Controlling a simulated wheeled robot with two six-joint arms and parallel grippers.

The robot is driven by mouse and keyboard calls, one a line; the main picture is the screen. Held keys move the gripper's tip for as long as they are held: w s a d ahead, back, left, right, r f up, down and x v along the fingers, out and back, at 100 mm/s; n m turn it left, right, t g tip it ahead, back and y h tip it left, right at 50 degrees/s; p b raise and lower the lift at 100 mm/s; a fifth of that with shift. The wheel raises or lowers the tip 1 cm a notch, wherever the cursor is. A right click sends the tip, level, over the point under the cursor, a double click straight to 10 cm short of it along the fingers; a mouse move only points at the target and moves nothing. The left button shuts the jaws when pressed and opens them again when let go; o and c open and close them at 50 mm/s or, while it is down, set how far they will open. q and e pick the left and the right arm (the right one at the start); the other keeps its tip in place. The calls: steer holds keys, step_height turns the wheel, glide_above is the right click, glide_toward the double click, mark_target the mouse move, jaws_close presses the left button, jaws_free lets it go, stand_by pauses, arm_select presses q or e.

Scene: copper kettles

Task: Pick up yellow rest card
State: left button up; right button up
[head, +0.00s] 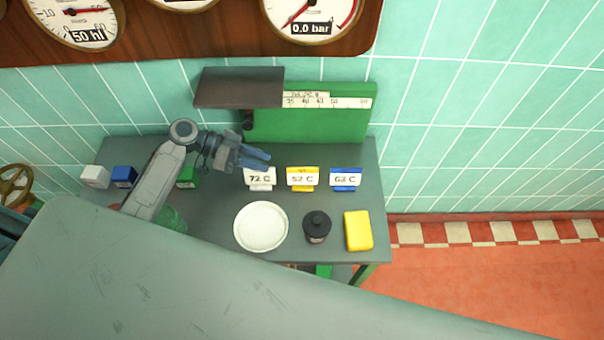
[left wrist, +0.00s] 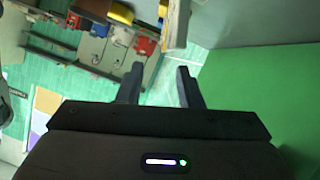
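The yellow card marked 52 C (head: 302,178) stands upright on the grey-green bench, between the white card marked 72 C (head: 260,178) and the blue card marked 63 C (head: 345,179). My left gripper (head: 262,158) is above and behind the white card, left of the yellow one, and overlaps the white card's top edge in the head view. In the left wrist view its two fingers (left wrist: 159,87) are apart with nothing between them. The yellow card cannot be made out for sure in that view. My right gripper is not in view.
A white plate (head: 261,228), a black lidded jar (head: 317,227) and a yellow block (head: 358,231) stand in front of the cards. A green board (head: 312,126) rises behind, with a dark shelf (head: 238,87) above. White (head: 95,177), blue (head: 124,176) and green (head: 187,178) blocks are at left.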

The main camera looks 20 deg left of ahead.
mark_target(303, 177)
arm_select(q)
steer(key=shift+x, duration=1.2)
steer(key=shift+w+d+p, duration=0.15)
steer(key=shift+d+p, duration=0.05)
steer(key=shift+p, duration=0.25)
steer(key=x, duration=0.1)
steer(key=p+x, duration=0.2)
steer(key=x, duration=0.1)
steer(key=shift+w+f, duration=0.1)
steer(key=shift+w, duration=0.2)
steer(key=shift+d+f, duration=0.2)
steer(key=shift+d, duration=0.1)
jaws_close()
